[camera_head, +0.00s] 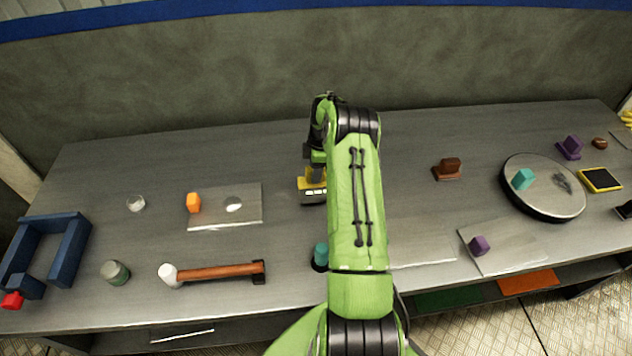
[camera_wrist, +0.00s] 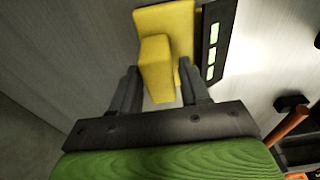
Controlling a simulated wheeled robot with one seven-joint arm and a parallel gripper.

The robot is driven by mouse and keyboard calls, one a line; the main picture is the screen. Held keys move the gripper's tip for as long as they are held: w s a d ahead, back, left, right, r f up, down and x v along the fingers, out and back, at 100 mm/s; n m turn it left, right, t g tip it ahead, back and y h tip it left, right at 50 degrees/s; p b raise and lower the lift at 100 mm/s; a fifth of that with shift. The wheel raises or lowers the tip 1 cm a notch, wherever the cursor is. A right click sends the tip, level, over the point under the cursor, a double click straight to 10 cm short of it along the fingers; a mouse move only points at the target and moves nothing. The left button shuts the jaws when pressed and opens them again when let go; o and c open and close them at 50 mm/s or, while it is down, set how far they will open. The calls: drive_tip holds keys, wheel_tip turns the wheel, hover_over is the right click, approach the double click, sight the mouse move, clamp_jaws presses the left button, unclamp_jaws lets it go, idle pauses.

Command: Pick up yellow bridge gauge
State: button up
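The yellow bridge gauge (camera_head: 306,183) stands on the grey workbench near its middle, partly hidden by my arm in the head view. In the wrist view the gauge (camera_wrist: 158,62) shows a yellow upright block on a yellow plate, next to a black strip with pale windows (camera_wrist: 211,52). My gripper (camera_wrist: 160,85) has its two dark fingers apart, one on each side of the upright block. A gap shows beside the fingers, and I cannot tell whether either touches it. In the head view the fingers are mostly hidden behind my arm.
A hammer (camera_head: 215,272) lies front left of the gauge. A teal piece (camera_head: 320,255) stands close in front. A brown block (camera_head: 448,168) and a round turntable (camera_head: 545,205) are to the right.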

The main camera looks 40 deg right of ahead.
clamp_jaws()
wheel_tip(320, 180, up, 10)
drive_tip(key=shift+c, duration=0.9)
unclamp_jaws()
clamp_jaws()
